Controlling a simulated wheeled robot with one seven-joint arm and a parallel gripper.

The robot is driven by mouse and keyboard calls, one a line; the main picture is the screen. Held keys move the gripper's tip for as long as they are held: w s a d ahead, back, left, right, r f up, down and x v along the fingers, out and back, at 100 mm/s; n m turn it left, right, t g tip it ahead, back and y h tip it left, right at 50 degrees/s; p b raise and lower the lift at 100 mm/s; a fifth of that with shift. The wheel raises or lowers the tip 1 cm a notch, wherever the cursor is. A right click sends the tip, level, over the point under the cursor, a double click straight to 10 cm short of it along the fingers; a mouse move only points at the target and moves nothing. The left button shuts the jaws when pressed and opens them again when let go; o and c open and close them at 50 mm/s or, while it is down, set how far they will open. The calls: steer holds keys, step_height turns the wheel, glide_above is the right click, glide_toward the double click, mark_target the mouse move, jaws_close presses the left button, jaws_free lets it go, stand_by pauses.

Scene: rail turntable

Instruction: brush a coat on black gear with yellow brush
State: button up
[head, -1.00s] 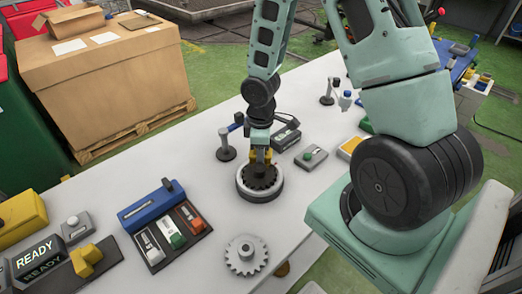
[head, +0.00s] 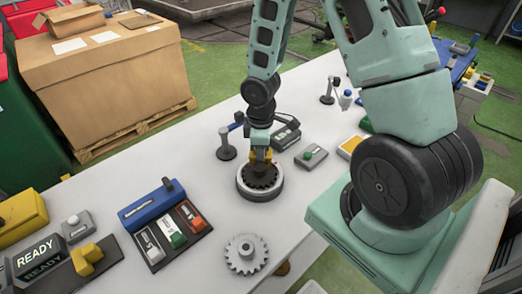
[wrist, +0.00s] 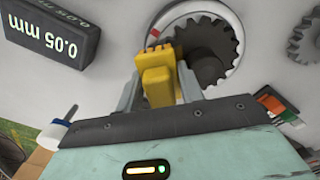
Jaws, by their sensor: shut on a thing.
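My gripper (head: 261,150) is shut on the yellow brush (wrist: 155,78), whose yellow body shows between the two fingers in the wrist view. The black gear (wrist: 230,45) lies flat on the round turntable, inside its pale rim (head: 248,193). In the head view the black gear (head: 264,182) is directly under my gripper and the yellow brush (head: 262,159). The brush tip is hidden, so I cannot tell whether it touches the gear.
A grey gear (head: 246,254) lies in front of the turntable. A dark tray (head: 170,235) with small coloured blocks is to the left. A dark display reading 0.05 mm (wrist: 50,33) and a small post (head: 225,148) stand close behind the turntable.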

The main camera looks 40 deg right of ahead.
steer(key=shift+w+d, duration=0.2)
steer(key=shift+s+a, duration=0.3)
steer(key=shift+s, duration=0.05)
stand_by(0.6)
steer(key=shift+w+d, duration=0.1)
steer(key=shift+w+d, duration=0.2)
steer(key=shift+w, duration=0.05)
stand_by(0.3)
steer(key=shift+r+p, duration=3.55)
